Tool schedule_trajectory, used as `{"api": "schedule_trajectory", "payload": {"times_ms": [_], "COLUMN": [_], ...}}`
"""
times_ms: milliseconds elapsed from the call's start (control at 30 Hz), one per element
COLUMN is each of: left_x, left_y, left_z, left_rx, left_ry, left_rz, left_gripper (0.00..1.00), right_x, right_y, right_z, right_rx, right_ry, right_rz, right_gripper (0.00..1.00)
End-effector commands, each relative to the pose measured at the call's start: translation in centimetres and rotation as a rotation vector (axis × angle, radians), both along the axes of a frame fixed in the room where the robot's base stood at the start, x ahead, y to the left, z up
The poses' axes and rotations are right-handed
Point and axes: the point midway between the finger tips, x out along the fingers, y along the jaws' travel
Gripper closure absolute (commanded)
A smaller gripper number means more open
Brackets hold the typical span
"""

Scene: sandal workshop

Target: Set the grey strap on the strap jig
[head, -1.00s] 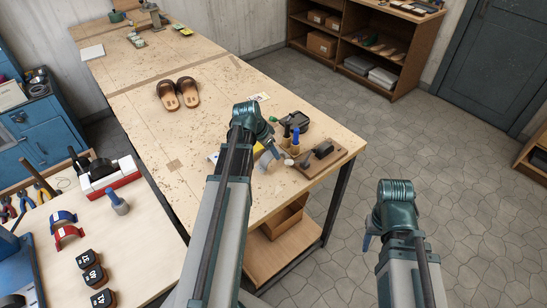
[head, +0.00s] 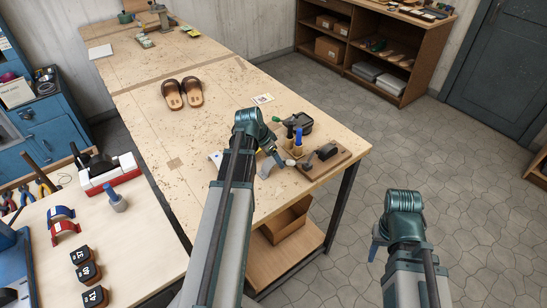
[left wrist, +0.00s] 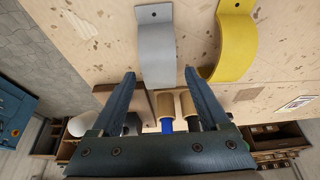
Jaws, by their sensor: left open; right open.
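The grey strap (left wrist: 156,48) is a curved band with a holed tab, on the wooden table in the left wrist view. In the head view this gripper (head: 268,163) is over the table's near part. A wooden board with a dark block (head: 322,160) may be the strap jig. My right gripper (head: 376,246) is open and empty, over the floor.
A yellow strap (left wrist: 236,45) lies right of the grey one. Blue- and dark-handled tools (head: 298,136) stand near the board. Sandals (head: 183,93) lie farther back. A side table (head: 140,235) with a blue strap, a red strap and black blocks is at left.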

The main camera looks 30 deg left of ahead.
Motion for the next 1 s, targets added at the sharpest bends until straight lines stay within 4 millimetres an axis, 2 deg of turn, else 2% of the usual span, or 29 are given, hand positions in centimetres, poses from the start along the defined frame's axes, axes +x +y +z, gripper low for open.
{"api": "schedule_trajectory", "payload": {"times_ms": [267, 467, 1000], "left_x": [0.0, -0.6, -3.4], "left_y": [0.0, 0.2, 1.4], "left_z": [0.4, 2.1, 9.8], "left_rx": [0.0, 0.0, 0.001], "left_ry": [0.0, 0.0, 0.0], "left_rz": [0.0, 0.001, 0.001], "left_gripper": [0.21, 0.21, 0.21], "right_x": [0.0, 0.0, 0.0], "right_y": [0.0, 0.0, 0.0], "right_z": [0.4, 2.1, 9.8], "right_rx": [0.0, 0.0, 0.002], "right_ry": [0.0, 0.0, 0.0], "right_rz": [0.0, 0.001, -0.009], "right_gripper": [0.5, 0.5, 0.5]}}
